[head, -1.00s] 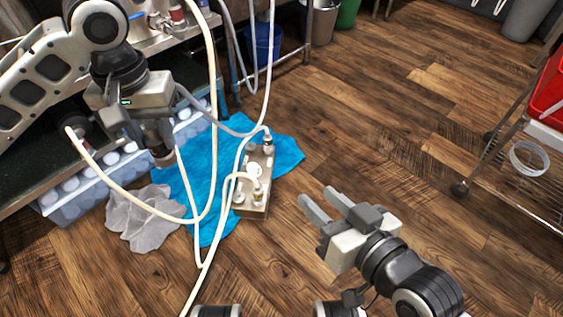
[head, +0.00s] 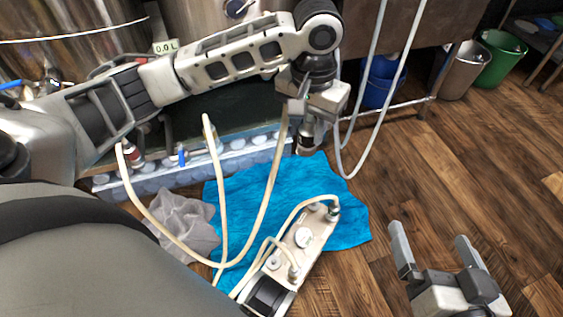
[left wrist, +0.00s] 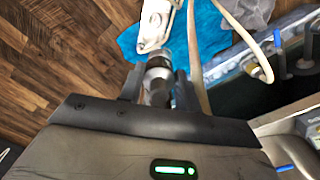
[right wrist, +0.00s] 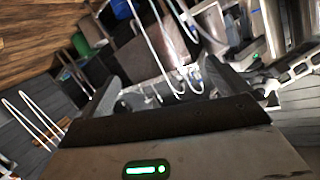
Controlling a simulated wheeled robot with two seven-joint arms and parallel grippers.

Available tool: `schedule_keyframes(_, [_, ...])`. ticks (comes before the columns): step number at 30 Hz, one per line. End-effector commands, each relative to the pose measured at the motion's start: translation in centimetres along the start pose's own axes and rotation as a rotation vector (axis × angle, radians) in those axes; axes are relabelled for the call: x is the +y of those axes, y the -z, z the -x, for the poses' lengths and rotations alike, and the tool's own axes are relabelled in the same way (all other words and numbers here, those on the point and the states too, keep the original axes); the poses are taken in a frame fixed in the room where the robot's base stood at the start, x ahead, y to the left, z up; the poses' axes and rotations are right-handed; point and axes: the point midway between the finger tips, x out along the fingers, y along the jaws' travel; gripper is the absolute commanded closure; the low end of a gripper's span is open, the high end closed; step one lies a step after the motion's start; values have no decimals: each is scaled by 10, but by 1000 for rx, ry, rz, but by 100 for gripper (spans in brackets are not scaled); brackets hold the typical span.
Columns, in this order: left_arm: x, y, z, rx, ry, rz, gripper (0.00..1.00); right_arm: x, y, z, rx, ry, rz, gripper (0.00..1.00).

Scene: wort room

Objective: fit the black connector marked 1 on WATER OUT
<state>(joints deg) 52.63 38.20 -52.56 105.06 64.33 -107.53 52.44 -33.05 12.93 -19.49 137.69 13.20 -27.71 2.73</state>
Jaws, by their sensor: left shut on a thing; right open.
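My left gripper (head: 308,132) is shut on a dark and metallic cylindrical connector (left wrist: 158,82), held above the back of the blue cloth (head: 250,190). A beige hose (head: 277,165) runs down beside this gripper; whether it joins the held connector I cannot tell. The pale device with ports (head: 318,226) lies in front of the held connector, apart from it. Fittings with hoses sit at its far end (head: 333,212) and near end (head: 294,271). No port lettering or connector number is readable. My right gripper (head: 431,242) is open and empty, right of the device.
A grey rag (head: 185,222) lies left of the device. Beige hoses loop across the cloth. Blue (head: 382,82), brown (head: 460,62) and green (head: 502,60) bins stand at the back. Wooden floor is clear at right.

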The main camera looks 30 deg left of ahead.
Motion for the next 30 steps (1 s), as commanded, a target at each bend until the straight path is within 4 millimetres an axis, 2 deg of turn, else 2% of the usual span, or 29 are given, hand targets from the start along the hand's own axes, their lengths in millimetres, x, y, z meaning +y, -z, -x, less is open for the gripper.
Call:
schedule_keyframes(1, [2, 0, -29, -14, 0, -6, 94, -1, -4, 0, 0, 5, -13, 0])
schedule_keyframes(8, [2, -6, -144, -15, 1, -57, 94, -5, -6, 1, 14, 27, -61, 0])
schedule_keyframes(12, [-2, -23, -211, -14, 1, -109, 94, -7, -4, 1, 32, 39, -83, 0])
schedule_keyframes(18, [-11, -62, -293, -12, 1, -205, 94, -9, 0, -1, 58, 56, -110, 0])
schedule_keyframes(21, [-15, -80, -322, -9, 1, -251, 94, -10, 2, -1, 66, 63, -122, 0])
schedule_keyframes(24, [-17, -94, -340, -5, 1, -285, 94, -11, 4, -2, 76, 68, -130, 0])
schedule_keyframes(30, [-19, -105, -357, 0, 0, -317, 94, -11, 8, -2, 95, 76, -136, 0])
